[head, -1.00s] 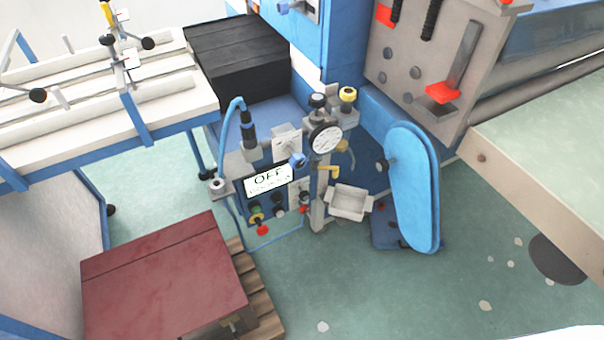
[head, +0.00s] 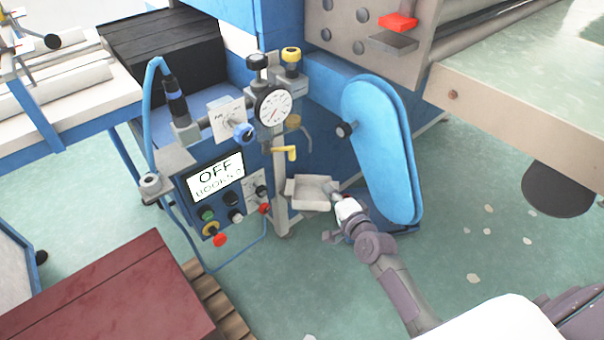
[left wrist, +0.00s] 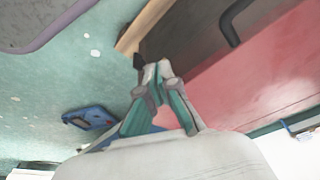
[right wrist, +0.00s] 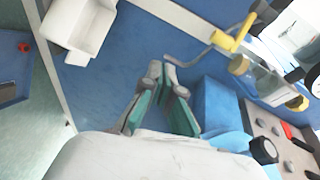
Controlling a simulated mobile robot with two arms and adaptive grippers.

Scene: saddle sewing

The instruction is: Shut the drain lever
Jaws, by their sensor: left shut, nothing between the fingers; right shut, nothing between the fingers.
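The yellow lever (head: 286,153), which I take to be the drain lever, sticks out sideways from the post under the pressure gauge (head: 272,106). It also shows at the upper right in the right wrist view (right wrist: 234,40). My right gripper (head: 338,200) is at the right side of the small white tray (head: 308,193), below and right of the lever, and apart from it. In the right wrist view its fingers (right wrist: 167,75) are together and empty. My left gripper (left wrist: 158,72) is shut and empty, and is outside the head view.
The control panel with the OFF display (head: 215,175) stands left of the post. A blue rounded cover (head: 385,150) stands close to the right of my right gripper. A dark red box (head: 110,300) sits on a pallet at the lower left. Open green floor lies in front.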

